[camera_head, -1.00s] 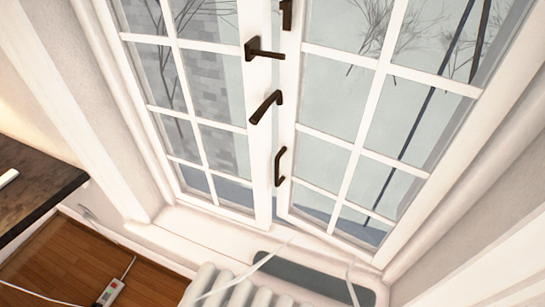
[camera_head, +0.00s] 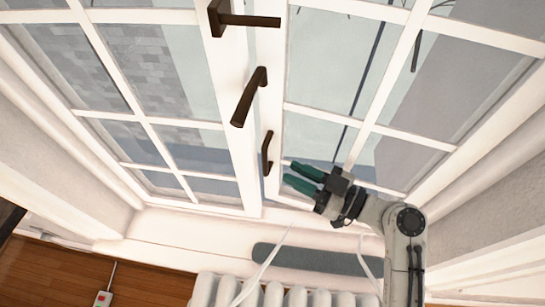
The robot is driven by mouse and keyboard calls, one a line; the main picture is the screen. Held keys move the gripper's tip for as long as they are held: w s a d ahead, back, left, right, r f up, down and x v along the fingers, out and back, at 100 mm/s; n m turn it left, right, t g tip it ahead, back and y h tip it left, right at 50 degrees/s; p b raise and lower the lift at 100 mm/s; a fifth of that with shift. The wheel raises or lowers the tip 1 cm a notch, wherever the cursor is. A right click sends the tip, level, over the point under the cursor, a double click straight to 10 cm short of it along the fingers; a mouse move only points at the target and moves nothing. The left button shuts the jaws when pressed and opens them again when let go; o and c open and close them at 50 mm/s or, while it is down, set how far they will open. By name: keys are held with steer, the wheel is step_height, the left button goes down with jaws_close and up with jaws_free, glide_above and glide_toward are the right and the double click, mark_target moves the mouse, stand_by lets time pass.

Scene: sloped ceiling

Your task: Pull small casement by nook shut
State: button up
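The window has a left casement (camera_head: 238,130) and a right casement (camera_head: 272,85), both white-framed with several panes. A narrow strip shows between their meeting stiles; I cannot tell exactly how far the right one stands open. A dark pull handle (camera_head: 267,153) sits low on the right casement's stile. A dark lever (camera_head: 249,97) is above it, and another dark handle (camera_head: 240,20) is on the left casement. My gripper (camera_head: 287,172), with teal fingers, is open and empty just right of the low pull handle, pointing left towards it. It appears apart from the handle.
A white sill (camera_head: 190,225) runs below the window, with a grey long cushion-like strip (camera_head: 315,260) on it. A white radiator (camera_head: 270,295) stands in front. White cords cross the sill. A power strip (camera_head: 103,298) lies on the wooden floor at lower left.

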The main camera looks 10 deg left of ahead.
steer(key=p+x, duration=0.1)
steer(key=x, duration=0.5)
steer(key=shift+s, duration=0.1)
jaws_close()
stand_by(0.4)
